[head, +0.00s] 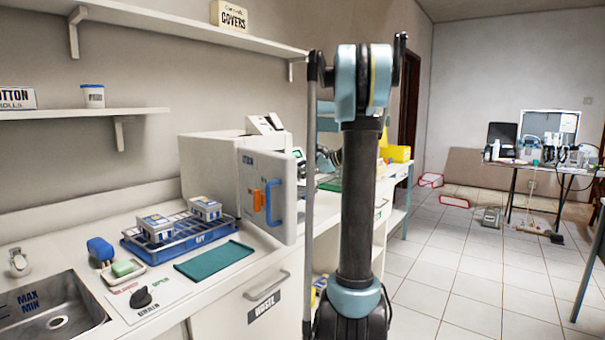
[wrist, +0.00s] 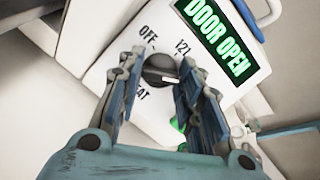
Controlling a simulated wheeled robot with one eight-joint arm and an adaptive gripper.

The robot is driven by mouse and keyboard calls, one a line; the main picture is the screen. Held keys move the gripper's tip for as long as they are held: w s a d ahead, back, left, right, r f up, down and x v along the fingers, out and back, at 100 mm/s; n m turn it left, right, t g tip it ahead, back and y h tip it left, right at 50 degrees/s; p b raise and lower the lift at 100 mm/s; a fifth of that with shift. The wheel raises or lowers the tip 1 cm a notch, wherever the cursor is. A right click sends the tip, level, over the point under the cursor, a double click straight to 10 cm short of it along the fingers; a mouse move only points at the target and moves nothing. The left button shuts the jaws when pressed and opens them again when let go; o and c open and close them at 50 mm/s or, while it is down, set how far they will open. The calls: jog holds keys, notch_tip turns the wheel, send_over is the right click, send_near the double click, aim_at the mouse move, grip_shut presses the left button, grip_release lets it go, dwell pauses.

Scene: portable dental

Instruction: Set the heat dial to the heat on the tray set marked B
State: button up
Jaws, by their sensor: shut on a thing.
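In the wrist view, a dark round heat dial (wrist: 161,66) sits on a white panel printed OFF, 121 and a partly covered word ending in AT. My gripper (wrist: 159,68) has its fingers on both sides of the dial and is shut on it. The fingers cover part of the dial and its markings; I cannot tell which setting it points to. In the head view, two tray sets, the left one (head: 155,228) and the right one (head: 205,208), stand in a blue rack (head: 190,238). Their labels are too small to read.
A green display (wrist: 217,38) beside the dial reads DOOR OPEN. The white machine (head: 212,165) has its door (head: 270,195) swung open over the counter. A teal mat (head: 214,260), a soap dish (head: 124,272) and a sink (head: 50,312) are in front and left.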

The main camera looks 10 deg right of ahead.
jog(key=shift+m, duration=0.4)
jog(key=o, duration=1.1)
jog(key=shift+c, duration=0.2)
jog(key=v, duration=1.2)
jog(key=shift+f, duration=0.15)
